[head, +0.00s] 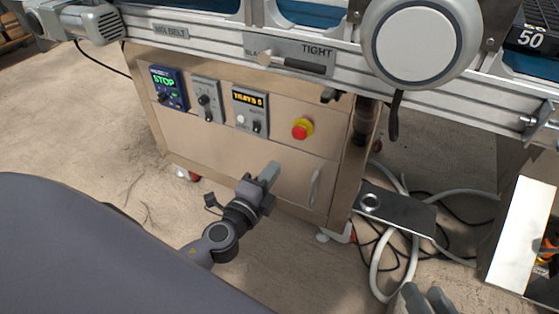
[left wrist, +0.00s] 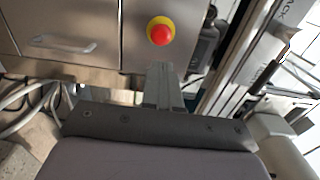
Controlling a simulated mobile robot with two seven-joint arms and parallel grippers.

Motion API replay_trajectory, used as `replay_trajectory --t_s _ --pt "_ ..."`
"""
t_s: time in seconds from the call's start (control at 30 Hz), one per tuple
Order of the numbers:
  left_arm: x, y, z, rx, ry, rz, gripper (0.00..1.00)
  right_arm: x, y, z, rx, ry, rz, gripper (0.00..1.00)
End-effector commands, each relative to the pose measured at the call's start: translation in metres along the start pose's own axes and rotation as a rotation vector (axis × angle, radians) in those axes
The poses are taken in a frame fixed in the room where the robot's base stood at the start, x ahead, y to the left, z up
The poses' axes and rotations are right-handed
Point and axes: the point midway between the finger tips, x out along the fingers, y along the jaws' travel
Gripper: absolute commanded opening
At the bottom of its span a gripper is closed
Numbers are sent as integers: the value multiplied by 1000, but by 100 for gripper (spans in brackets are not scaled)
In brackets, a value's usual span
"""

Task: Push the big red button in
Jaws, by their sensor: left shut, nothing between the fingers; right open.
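The big red button (head: 300,132) sits on a yellow collar on the front of the metal cabinet, right of the control panels. It also shows in the left wrist view (left wrist: 160,35), just beyond my fingertips. My left gripper (head: 271,167) is shut and empty, below and left of the button in the head view. In the left wrist view its closed fingers (left wrist: 161,68) point toward the button, with a gap in the picture; the depth of the gap is hard to tell. My right gripper (head: 425,299) is open at the bottom edge, far from the button.
The cabinet front carries a STOP display panel (head: 166,87), a switch panel (head: 206,99), a TRAYS panel (head: 250,110) and a door handle (head: 315,187). The conveyor rail (head: 185,33) runs above. A foot pedal plate (head: 397,212) and hoses (head: 380,262) lie at the right.

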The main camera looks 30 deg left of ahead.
Motion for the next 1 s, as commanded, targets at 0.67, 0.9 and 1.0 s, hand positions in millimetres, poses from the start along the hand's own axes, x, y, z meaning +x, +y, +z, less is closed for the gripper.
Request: replay_trajectory --t_s 0.67,0.9,1.0 --pt "-20 0 0 0 0 0 0 -1 0 2 -2 4 5 43" --pt "-21 0 -1 -16 -1 4 0 -2 1 1 -11 4 4 43" --pt "-24 2 -4 -89 -4 24 0 -2 1 1 -9 4 4 43"
